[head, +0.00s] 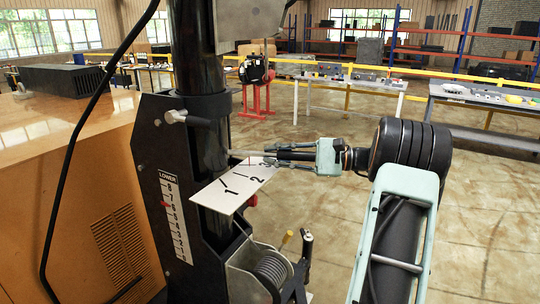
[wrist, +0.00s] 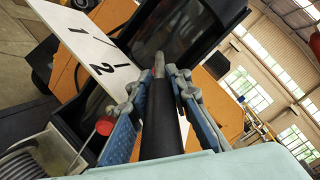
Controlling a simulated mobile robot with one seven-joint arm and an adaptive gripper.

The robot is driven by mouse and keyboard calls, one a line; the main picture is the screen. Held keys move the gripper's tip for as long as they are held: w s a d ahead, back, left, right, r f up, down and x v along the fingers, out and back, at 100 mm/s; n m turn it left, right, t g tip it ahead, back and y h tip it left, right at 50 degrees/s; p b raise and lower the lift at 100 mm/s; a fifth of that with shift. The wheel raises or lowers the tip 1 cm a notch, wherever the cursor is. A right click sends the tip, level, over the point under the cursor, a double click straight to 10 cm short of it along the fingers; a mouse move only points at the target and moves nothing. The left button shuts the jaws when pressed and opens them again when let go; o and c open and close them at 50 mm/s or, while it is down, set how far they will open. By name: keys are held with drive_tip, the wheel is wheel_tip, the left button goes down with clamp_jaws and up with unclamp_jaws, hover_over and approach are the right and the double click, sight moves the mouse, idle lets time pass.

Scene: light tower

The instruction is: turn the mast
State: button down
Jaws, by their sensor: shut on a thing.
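The mast (head: 197,60) is a thick black upright pole at left centre in the head view. It also shows as the dark column in the wrist view (wrist: 200,25). A handle bar (head: 240,153), grey at the mast end, sticks out from it to the right. My gripper (head: 275,155) is shut on this bar from the right. In the wrist view the bar's dark grip (wrist: 162,120) lies between my two fingers (wrist: 160,85). A white plate (head: 225,195) marked 1, 2, 3 sits just below the bar; my fingers partly cover its far end.
A lever with a grey knob (head: 176,117) is on the mast's collar. A winch drum (head: 270,270) stands low by the mast's foot. An orange cabinet (head: 60,170) fills the left. A black cable hangs in front of it. Open floor (head: 480,220) lies to the right.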

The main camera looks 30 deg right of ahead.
drive_tip(key=shift+w+d+n+g+y+p, duration=0.5)
drive_tip(key=shift+w+d+n+g+p, duration=0.2)
drive_tip(key=shift+w+g+p, duration=0.2)
drive_tip(key=c, duration=1.7)
unclamp_jaws()
drive_tip(key=shift+d, duration=0.15)
drive_tip(key=shift+c, duration=0.2)
drive_tip(key=v, duration=1.1)
drive_tip(key=shift+d, duration=0.4)
drive_tip(key=shift+s+a, duration=0.1)
